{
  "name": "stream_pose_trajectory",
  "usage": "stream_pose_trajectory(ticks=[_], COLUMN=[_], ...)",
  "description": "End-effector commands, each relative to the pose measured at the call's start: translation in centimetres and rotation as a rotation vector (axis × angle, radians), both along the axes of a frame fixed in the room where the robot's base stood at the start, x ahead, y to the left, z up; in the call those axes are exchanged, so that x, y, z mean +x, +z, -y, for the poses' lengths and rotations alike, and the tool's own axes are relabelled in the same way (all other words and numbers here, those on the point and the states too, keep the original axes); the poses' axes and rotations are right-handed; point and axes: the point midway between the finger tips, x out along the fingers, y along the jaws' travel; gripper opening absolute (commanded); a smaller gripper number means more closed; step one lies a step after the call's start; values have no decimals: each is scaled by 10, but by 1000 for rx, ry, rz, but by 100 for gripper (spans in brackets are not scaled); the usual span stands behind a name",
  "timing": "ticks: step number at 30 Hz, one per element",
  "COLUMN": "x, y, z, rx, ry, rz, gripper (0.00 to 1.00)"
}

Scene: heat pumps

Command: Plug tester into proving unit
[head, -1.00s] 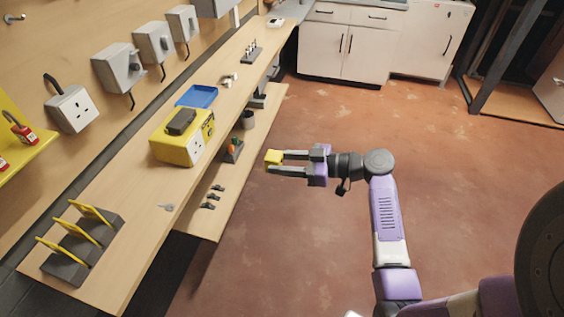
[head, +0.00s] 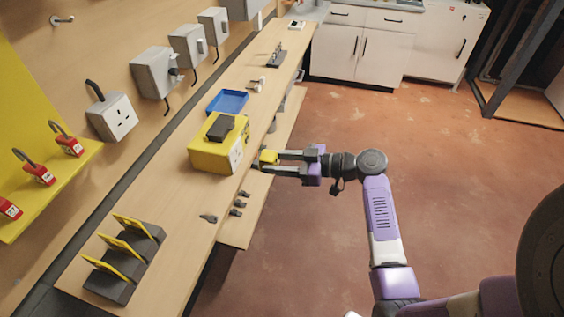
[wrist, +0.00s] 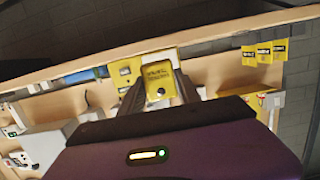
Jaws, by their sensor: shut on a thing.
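The proving unit (head: 208,156) is a yellow box on the wooden bench, with a dark block on top and a white socket face (head: 236,155) turned toward my gripper. The tester (head: 268,157), a small yellow block, is between the fingertips of my gripper (head: 274,163), which is shut on it. The tester is just right of the socket face in the head view, with a small gap showing. In the wrist view the tester (wrist: 157,89) sits between the dark fingers, and a yellow surface, probably the proving unit (wrist: 126,70), shows behind it. The tester's plug end is hidden.
The bench (head: 185,217) holds a blue tray (head: 227,102), a key (head: 208,217) and a dark rack with yellow tags (head: 126,260). A lower shelf (head: 238,232) carries small dark parts. Grey boxes and a socket (head: 112,116) are on the wall. The floor at right is clear.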

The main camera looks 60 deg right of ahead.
Motion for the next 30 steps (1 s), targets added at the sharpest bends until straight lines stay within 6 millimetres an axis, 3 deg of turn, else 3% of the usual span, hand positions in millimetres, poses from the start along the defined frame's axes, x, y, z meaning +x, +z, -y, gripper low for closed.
stream_pose_trajectory(ticks=[16,30], x=[45,55], y=[-1,0], z=[-17,-20], rx=[-1,0], ry=[2,1], rz=[1,0], gripper=[0,0])
